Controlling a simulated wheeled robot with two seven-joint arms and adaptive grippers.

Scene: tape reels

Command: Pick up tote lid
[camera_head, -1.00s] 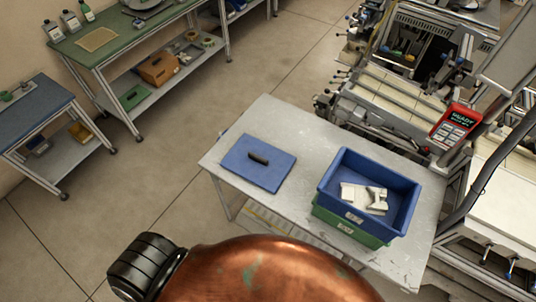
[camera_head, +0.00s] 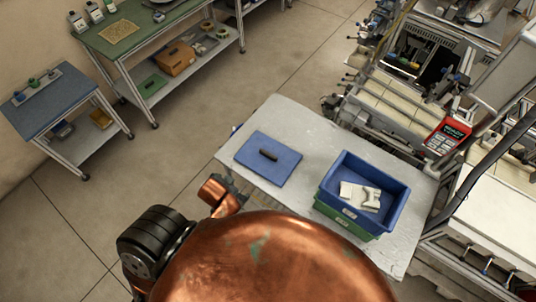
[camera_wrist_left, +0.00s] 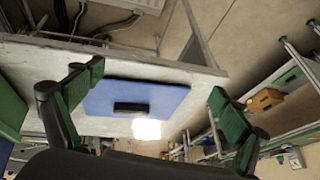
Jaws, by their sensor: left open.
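The blue tote lid (camera_head: 283,148) lies flat on the grey table, with a dark bar handle (camera_head: 268,155) at its middle. It also shows in the left wrist view (camera_wrist_left: 165,97), with its dark handle (camera_wrist_left: 131,107) and a bright glare spot below it. My left gripper (camera_wrist_left: 155,92) is open and empty, its green-padded fingers spread to either side of the lid in that view. The fingers look apart from the lid; I cannot tell the distance. In the head view the left gripper cannot be made out. My right gripper is in neither view.
A blue tote (camera_head: 393,182) holding pale parts sits on a green tote (camera_head: 345,222) at the right of the grey table (camera_head: 290,112). A machine with a red control panel (camera_head: 447,135) stands behind. Shelved benches stand at left, with open floor between.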

